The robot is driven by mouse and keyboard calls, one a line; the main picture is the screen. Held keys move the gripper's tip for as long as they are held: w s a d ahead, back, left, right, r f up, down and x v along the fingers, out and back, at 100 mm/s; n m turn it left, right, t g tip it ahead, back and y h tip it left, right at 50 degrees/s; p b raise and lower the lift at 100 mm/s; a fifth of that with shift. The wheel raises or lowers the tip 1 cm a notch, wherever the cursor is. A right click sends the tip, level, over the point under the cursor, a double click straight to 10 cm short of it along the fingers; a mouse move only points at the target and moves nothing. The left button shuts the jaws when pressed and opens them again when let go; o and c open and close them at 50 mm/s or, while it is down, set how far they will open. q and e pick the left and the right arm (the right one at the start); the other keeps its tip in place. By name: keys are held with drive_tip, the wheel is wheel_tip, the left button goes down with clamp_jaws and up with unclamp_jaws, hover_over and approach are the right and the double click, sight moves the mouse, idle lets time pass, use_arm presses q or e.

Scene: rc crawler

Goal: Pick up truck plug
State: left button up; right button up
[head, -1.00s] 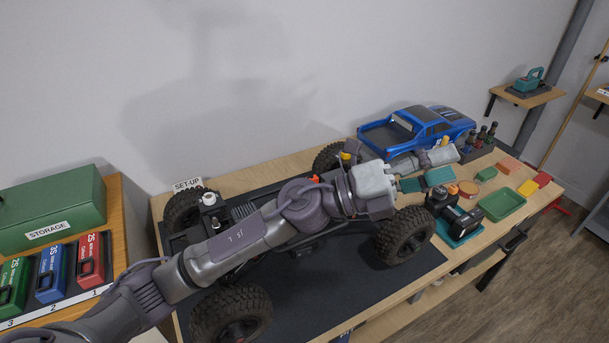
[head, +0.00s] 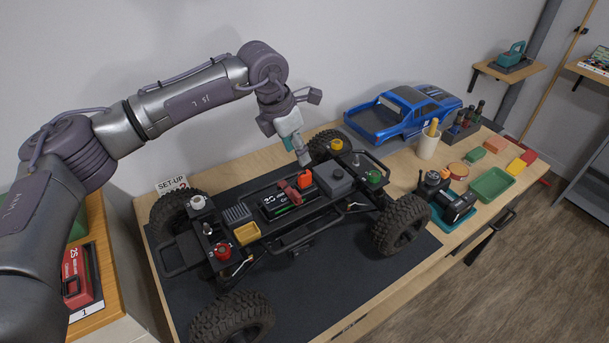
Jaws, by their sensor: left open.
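The RC crawler chassis (head: 285,235) stands on the dark mat, its body shell off. A small orange-red piece (head: 305,179), which looks like the truck plug, sits upright near the middle of the chassis, behind the battery (head: 277,203). A dark red piece (head: 289,191) lies across the battery top; I cannot tell if it is a strap or a connector. My left gripper (head: 303,158) points down just above and behind the orange-red piece, open and seemingly apart from it. Its far finger is partly hidden. My right gripper is out of view.
The blue truck body (head: 402,112) stands at the back right. A cup (head: 428,143), green tray (head: 492,184) and black device on a teal base (head: 452,204) stand right of the truck. The front of the mat (head: 330,285) is clear.

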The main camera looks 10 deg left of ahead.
sight(304, 173)
use_arm(q)
drive_tip(key=shift+x, duration=1.05)
drive_tip(key=shift+d+f+p, duration=0.1)
drive_tip(key=shift+f+p, duration=0.4)
drive_tip(key=shift+p, duration=0.1)
drive_tip(key=p+x, duration=0.1)
drive_tip(key=x, duration=0.2)
drive_tip(key=shift+s+f+p, duration=0.2)
drive_tip(key=shift+f+p, duration=0.15)
drive_tip(key=shift+p, duration=0.05)
drive_tip(key=shift+w+d+f, duration=0.1)
drive_tip(key=shift+w+f, duration=0.05)
drive_tip(key=shift+f, duration=0.3)
drive_tip(key=c, duration=0.8)
clamp_jaws()
